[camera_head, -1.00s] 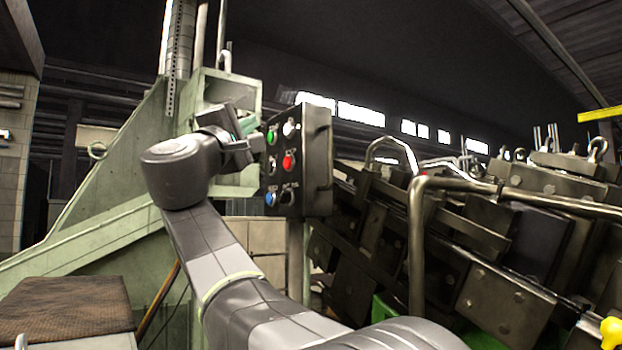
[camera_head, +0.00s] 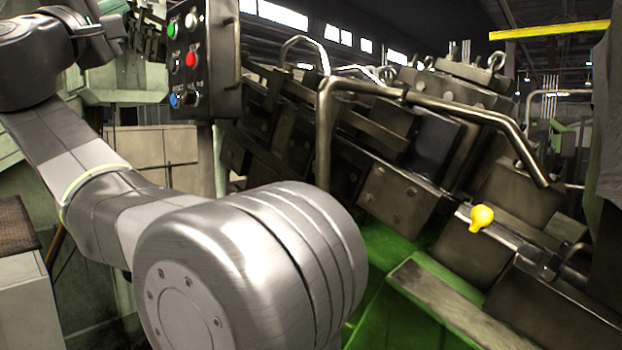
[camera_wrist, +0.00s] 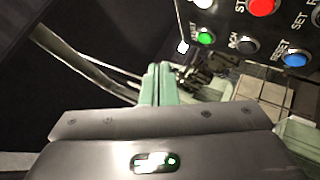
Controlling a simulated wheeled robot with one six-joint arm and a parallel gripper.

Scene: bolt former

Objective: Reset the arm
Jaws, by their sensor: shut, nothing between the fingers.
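My gripper (camera_wrist: 160,84) is shut and empty in the wrist view, its two pale green fingers together. In the head view my gripper (camera_head: 148,30) is at the upper left, just left of the control box, partly cut off by the top edge and blurred against the green machine. The control box (camera_head: 226,65) carries green, white, red, blue and dark buttons. In the wrist view the box face (camera_wrist: 228,24) is at the upper right, with a green button (camera_wrist: 205,38), a red button (camera_wrist: 262,6) and a blue button (camera_wrist: 296,60). A gap shows between fingers and buttons.
A bent metal rail (camera_head: 440,105) stands in front of the dark bolt machine (camera_head: 400,195) at right. A yellow knob (camera_head: 482,217) sticks out. A green tray (camera_head: 400,246) lies below. A grey cabinet (camera_head: 28,290) stands at lower left.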

